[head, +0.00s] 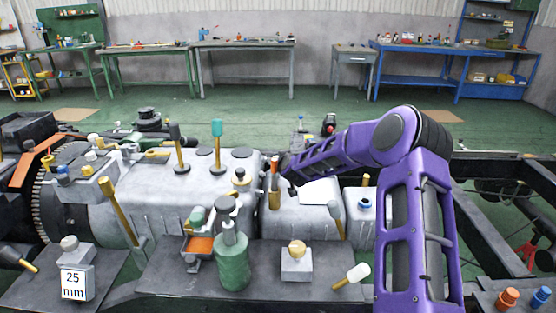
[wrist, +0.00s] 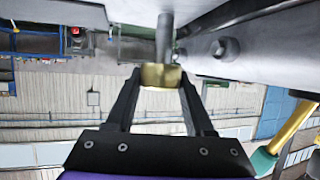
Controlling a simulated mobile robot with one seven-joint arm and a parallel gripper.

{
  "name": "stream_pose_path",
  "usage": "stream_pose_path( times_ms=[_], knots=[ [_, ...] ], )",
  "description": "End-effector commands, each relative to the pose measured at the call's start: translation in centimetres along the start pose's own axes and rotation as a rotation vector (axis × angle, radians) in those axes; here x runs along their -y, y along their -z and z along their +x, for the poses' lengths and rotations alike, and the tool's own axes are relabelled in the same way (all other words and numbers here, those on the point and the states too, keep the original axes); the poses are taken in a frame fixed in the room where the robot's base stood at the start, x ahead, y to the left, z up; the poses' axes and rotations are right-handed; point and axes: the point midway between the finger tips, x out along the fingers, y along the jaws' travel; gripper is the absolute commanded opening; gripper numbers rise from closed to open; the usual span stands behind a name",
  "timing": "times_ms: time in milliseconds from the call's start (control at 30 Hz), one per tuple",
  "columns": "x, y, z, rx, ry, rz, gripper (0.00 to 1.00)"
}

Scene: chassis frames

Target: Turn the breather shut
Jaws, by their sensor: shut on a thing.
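My gripper (wrist: 160,86) is shut on a small brass-coloured piece (wrist: 161,76) on a grey stem, which looks like the breather. The fingers lie on its two sides in the wrist view. In the head view my gripper (head: 284,178) reaches in from the right, over the gap between the large grey gearbox casing (head: 160,195) and a smaller grey housing (head: 312,215). A brass-coloured body (head: 274,201) shows there, with an orange-red part (head: 275,172) above it. The arm and fingertips make the exact contact hard to see in the head view.
Levers with dark and teal knobs (head: 217,128) rise from the casing to the left. A green bottle (head: 232,262) and a block with a round knob (head: 297,260) stand in front. A white-tipped lever (head: 357,273) is near my arm. Benches line the back wall.

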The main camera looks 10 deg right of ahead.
Motion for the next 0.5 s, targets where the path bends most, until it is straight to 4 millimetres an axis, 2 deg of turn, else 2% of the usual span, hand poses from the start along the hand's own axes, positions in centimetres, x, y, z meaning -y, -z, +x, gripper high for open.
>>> stream_pose_path(
  times_ms=[267, 300, 433, 500],
  knots=[
    [-0.08, 0.29, 0.00, -0.005, -0.002, 0.001, 0.00],
    [-0.08, 0.29, 0.00, -0.005, -0.002, 0.001, 0.58],
    [-0.06, 0.21, 0.00, -0.004, -0.001, 0.000, 0.82],
    [-0.05, 0.17, 0.00, -0.003, -0.001, 0.000, 0.83]
  ],
)
